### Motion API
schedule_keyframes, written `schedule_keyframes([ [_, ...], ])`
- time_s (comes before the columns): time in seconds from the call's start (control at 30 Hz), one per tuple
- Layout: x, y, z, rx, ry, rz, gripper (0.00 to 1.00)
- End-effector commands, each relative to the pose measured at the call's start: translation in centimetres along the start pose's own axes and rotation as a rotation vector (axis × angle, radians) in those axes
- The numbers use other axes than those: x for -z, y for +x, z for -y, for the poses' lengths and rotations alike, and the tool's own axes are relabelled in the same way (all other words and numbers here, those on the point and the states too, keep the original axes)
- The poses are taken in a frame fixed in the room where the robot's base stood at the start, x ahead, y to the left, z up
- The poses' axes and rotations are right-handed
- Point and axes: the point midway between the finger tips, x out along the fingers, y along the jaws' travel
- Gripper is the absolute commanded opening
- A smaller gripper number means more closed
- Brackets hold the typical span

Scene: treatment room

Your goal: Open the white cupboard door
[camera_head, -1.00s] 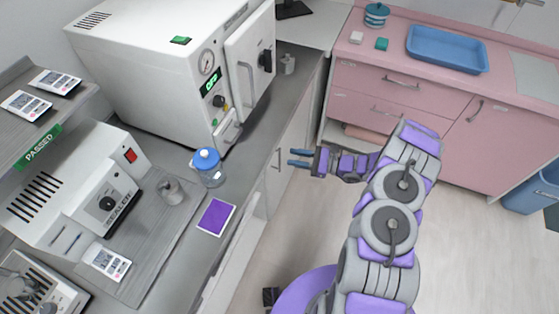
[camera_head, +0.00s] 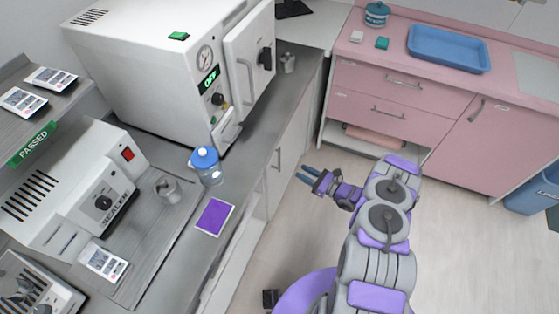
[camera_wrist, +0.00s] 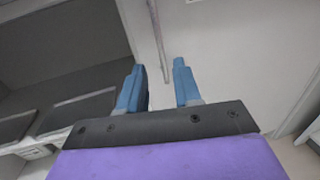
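The white cupboard door (camera_head: 284,150) is under the grey counter, below the steriliser, and looks shut. Its vertical bar handle (camera_head: 279,159) shows in the head view; in the wrist view the handle (camera_wrist: 158,40) runs down from the top edge, ending just ahead of the gap between my fingers. My gripper (camera_head: 304,174) is in front of the door at about handle height. Its two blue fingers (camera_wrist: 160,85) are apart with nothing between them. The handle appears beyond the fingertips, and I see no contact.
Left of the door is an open compartment with shelves (camera_wrist: 75,115). Pink drawers (camera_head: 400,90) and a pink cupboard stand at the back right. A blue-lidded jar (camera_head: 207,166) sits near the counter edge. Pale floor (camera_head: 470,240) is clear on the right.

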Motion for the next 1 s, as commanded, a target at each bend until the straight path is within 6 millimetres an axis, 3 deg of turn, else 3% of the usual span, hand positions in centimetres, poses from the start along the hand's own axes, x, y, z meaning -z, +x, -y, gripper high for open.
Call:
schedule_keyframes([
  [0.5, 0.2, 9.7, -0.1, -0.002, -0.001, -0.001, 0.33],
  [0.7, 0.1, 11.6, -0.1, -0.002, 0.0, 0.0, 0.33],
  [1.0, 0.0, 12.0, 0.0, 0.001, 0.0, -0.001, 0.33],
])
